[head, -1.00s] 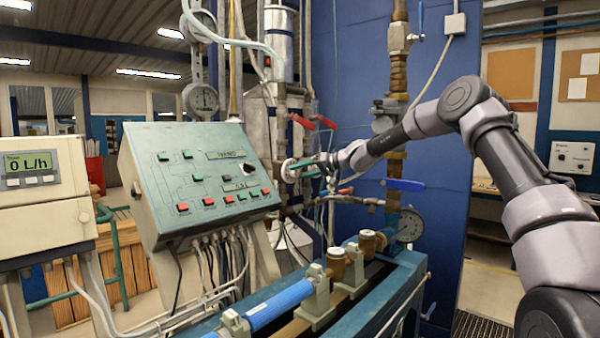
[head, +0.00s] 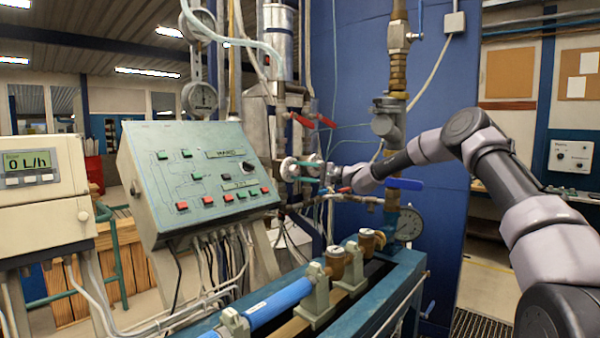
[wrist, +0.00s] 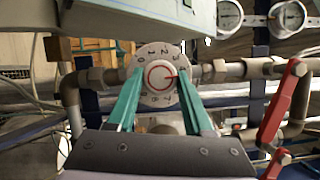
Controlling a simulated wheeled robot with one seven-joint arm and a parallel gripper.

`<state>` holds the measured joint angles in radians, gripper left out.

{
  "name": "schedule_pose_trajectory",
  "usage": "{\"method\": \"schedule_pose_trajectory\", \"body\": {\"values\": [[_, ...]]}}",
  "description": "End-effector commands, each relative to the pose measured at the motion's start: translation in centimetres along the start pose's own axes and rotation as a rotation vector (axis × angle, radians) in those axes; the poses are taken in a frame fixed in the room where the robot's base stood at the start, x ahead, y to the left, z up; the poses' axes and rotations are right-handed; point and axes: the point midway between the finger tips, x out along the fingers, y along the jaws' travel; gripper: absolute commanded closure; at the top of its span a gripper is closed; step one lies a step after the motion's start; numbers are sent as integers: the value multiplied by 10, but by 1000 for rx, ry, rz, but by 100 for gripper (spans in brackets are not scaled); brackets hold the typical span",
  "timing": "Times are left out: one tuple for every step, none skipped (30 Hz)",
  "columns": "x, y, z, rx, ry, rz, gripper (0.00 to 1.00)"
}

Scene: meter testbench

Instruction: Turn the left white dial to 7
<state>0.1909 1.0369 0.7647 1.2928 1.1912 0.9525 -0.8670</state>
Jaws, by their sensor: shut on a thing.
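The left white dial (head: 289,170) sits on the pipework just right of the green control panel. In the wrist view the dial (wrist: 160,77) faces me, with black numbers around its rim and a red ring and pointer at its centre. The pointer points to the right; the number it meets is too small to read surely. My gripper (head: 299,171) has green fingers, one on each side of the dial, shut on it. The fingers (wrist: 160,82) cover parts of its left and right rim. A second white dial (head: 315,160) shows just right of it.
The control panel (head: 190,175) stands close on the left. Red valve handles (head: 302,120) are just above the dial; another red lever (wrist: 283,105) is at right in the wrist view. A blue handle (head: 403,184) and a gauge (head: 409,224) are below my arm.

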Motion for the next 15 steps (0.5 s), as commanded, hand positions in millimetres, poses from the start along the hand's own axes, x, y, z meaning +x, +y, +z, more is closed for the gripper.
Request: {"method": "schedule_pose_trajectory", "body": {"values": [[-2,1,-2,42,4,-18,100],[-2,1,-2,69,4,-29,100],[-1,1,-2,103,4,-43,100],[-1,1,-2,130,3,-55,100],[-1,2,-1,157,3,-66,100],[-1,2,-1,192,3,-80,100],[-1,2,-1,218,3,-91,100],[-1,3,-1,244,3,-101,100],[-1,3,-1,279,4,-116,100],[-1,3,-1,305,3,-127,100],[-1,3,-1,332,3,-139,100],[-1,3,-1,366,3,-152,100],[-1,4,-1,393,4,-163,100],[-1,4,-1,419,3,-173,100],[-1,4,-1,455,3,-189,100]]}}
